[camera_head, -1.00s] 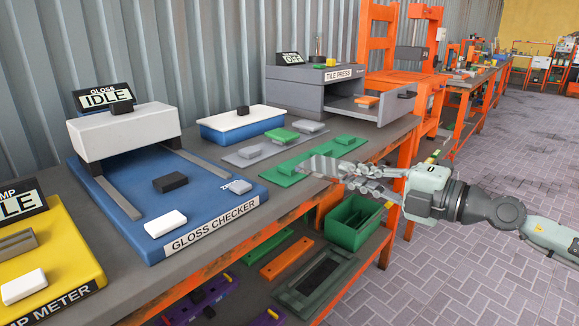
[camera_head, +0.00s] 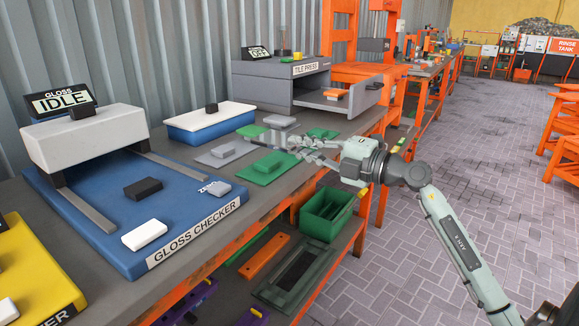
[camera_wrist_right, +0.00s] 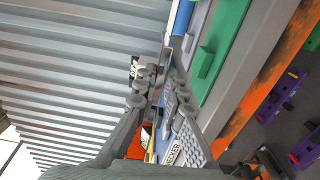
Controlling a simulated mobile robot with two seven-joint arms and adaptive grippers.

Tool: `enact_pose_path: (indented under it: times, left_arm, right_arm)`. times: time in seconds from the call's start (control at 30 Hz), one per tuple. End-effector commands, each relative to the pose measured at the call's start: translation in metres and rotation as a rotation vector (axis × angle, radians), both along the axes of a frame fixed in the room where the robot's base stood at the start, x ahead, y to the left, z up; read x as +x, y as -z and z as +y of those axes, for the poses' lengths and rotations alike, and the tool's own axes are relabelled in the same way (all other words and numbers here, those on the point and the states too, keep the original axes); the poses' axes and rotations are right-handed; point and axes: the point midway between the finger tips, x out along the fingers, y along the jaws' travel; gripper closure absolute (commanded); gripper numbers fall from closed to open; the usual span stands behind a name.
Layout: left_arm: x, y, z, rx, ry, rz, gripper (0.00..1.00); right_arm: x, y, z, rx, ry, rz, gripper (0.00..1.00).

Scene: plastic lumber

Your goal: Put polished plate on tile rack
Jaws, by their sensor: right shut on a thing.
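My right gripper (camera_head: 288,143) reaches in from the right over the bench, above the green board (camera_head: 262,177) and the grey board (camera_head: 208,162). It is shut on a thin, silvery piece that I take for the polished plate; the fingers hide most of it. In the right wrist view my gripper (camera_wrist_right: 160,108) shows its fingers close together, and the held piece is hard to make out. Small grey and green blocks stand on the two boards. No tile rack is labelled, so I cannot tell which thing it is. My left gripper is out of view.
The gloss checker (camera_head: 75,215) stands on the left, with a white-topped blue box (camera_head: 212,122) behind it. The tile press (camera_head: 290,85) stands at the back with its drawer out. Below, the shelf holds a green bin (camera_head: 328,215).

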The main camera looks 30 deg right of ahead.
Motion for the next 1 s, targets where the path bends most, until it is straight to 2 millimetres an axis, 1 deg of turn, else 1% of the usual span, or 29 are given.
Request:
enact_pose_path:
  times: [0.03, 0.1, 0.2, 0.27, 0.37, 0.5, 0.6, 0.7, 0.97, 1.0]
  left_arm:
    - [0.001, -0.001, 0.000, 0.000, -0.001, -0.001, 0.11]
    - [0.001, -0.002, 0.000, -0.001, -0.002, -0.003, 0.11]
    - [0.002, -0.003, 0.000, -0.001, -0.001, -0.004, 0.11]
    - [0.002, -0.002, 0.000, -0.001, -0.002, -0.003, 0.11]
    - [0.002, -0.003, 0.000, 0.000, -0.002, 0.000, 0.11]
    - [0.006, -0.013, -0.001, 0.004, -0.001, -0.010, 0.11]
    - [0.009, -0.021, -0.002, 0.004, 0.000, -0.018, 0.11]
    - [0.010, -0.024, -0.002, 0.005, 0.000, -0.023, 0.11]
    - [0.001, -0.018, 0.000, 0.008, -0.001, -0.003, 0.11]
    - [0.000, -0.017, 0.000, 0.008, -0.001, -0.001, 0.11]
  right_arm:
    - [0.009, 0.004, 0.002, 0.002, 0.001, -0.003, 1.00]
    - [0.018, 0.009, 0.004, 0.003, 0.001, -0.004, 1.00]
    - [0.025, 0.014, 0.006, 0.001, 0.000, -0.004, 1.00]
    - [0.027, 0.018, 0.006, 0.000, 0.000, -0.002, 1.00]
    - [0.027, 0.033, 0.006, 0.003, 0.001, -0.001, 1.00]
    - [0.027, 0.052, 0.006, 0.003, 0.001, -0.001, 1.00]
    - [0.027, 0.056, 0.006, 0.000, 0.001, -0.003, 1.00]
    - [0.027, 0.055, 0.006, -0.001, 0.001, -0.004, 1.00]
    - [0.026, 0.059, 0.006, -0.001, 0.001, -0.003, 1.00]
    - [0.026, 0.060, 0.006, -0.002, 0.000, -0.001, 0.86]
